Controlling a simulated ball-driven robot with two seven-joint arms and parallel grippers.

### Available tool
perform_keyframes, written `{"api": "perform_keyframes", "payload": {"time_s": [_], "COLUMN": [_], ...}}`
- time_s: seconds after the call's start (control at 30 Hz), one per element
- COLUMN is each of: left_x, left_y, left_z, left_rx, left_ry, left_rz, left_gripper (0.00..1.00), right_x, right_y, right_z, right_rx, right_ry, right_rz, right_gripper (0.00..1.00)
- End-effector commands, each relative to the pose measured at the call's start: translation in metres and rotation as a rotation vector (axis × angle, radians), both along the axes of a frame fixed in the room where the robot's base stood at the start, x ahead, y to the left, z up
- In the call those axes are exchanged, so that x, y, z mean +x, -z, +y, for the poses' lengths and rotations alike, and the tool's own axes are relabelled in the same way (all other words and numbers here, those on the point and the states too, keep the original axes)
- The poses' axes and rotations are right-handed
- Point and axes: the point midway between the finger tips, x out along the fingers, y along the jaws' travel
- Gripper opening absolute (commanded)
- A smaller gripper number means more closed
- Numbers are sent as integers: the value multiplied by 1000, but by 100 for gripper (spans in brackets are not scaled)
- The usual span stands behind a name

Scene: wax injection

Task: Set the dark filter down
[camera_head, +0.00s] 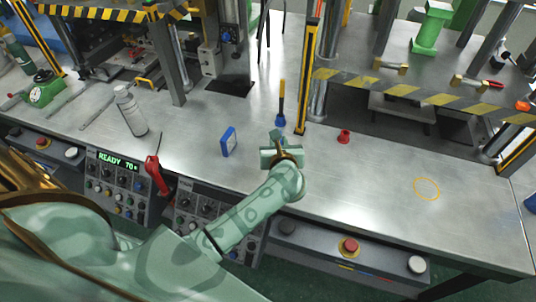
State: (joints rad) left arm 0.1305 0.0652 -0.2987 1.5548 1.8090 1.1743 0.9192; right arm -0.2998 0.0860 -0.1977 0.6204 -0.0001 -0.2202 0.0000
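I cannot make out a dark filter in the head view. My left gripper (282,150), pale green, is over the middle of the steel bench (380,190), reached by my arm from the lower left. Its wrist hides the fingers, so I cannot tell whether they are open or hold anything. A dark brownish edge shows at the gripper, but I cannot tell what it belongs to. A blue-edged block (229,141) stands left of the gripper, apart from it. My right gripper is not in view.
A blue tool with a yellow-black handle (281,108) stands behind the gripper. A small red part (344,136) is to the right. A spray can (130,110) and red-handled tool (156,175) are left. An orange circle (427,188) marks clear bench at right. Striped machine posts (309,75) rise behind.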

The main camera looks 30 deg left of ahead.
Motion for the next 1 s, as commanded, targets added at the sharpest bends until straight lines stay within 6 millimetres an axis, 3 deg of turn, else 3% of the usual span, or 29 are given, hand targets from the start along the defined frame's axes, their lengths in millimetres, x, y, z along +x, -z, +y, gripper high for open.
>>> {"api": "perform_keyframes", "payload": {"time_s": [0.07, 0.1, 0.23, 0.47, 0.7, 1.0], "left_x": [12, 16, 25, 32, 35, 34], "left_y": [17, 32, 53, 63, 101, 99], "left_z": [21, 26, 43, 54, 58, 58], "left_rx": [6, 3, 3, 0, 0, -2], "left_ry": [-1, -1, 0, 0, 1, 1], "left_rz": [0, 2, 2, 0, 3, 1], "left_gripper": [0, 0, 0, 0, 0, 0], "right_x": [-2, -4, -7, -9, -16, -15], "right_y": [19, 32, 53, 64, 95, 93], "right_z": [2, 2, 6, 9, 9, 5], "right_rx": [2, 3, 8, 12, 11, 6], "right_ry": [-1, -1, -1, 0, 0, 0], "right_rz": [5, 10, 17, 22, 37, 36], "right_gripper": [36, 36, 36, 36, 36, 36]}}
